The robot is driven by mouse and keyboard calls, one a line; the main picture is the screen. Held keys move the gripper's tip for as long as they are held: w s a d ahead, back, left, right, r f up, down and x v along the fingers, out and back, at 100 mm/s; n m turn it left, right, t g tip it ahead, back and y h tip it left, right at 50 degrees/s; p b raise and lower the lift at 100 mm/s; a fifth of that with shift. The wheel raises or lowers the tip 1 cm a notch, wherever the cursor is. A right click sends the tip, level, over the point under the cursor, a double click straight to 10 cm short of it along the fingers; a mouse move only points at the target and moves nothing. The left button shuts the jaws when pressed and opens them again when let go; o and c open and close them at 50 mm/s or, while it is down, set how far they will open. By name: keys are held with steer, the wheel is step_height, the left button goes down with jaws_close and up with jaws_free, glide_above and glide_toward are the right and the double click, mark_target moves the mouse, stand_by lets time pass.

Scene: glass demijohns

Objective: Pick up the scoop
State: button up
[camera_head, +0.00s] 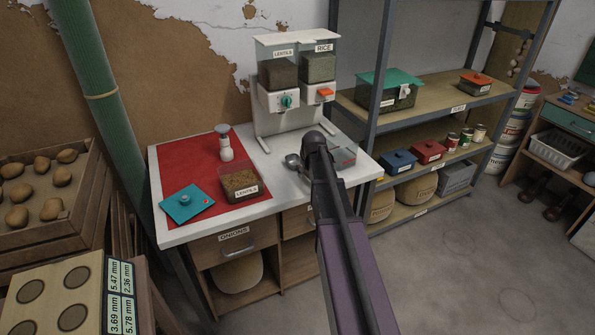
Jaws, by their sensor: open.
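A small grey metal scoop (293,160) lies on the white worktop (266,170), right of the red mat. I see its rounded end, just left of my dark arm. The rest of it seems to run behind the arm, so its handle is not clear. My arm rises from the bottom of the picture and its far end is over the worktop, close to the scoop in the picture. My gripper's fingers do not show; the arm hides them.
On the red mat (180,159) are a lentils container (240,182), a teal lid (187,203) and a white jar-like object (225,145). A lentils and rice dispenser (283,97) stands behind. A grey box (345,160) sits right of my arm. Metal shelving (440,95) borders the right.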

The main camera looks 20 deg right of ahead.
steer(key=shift+b+x, duration=0.8)
steer(key=shift+x, duration=0.4)
jaws_close()
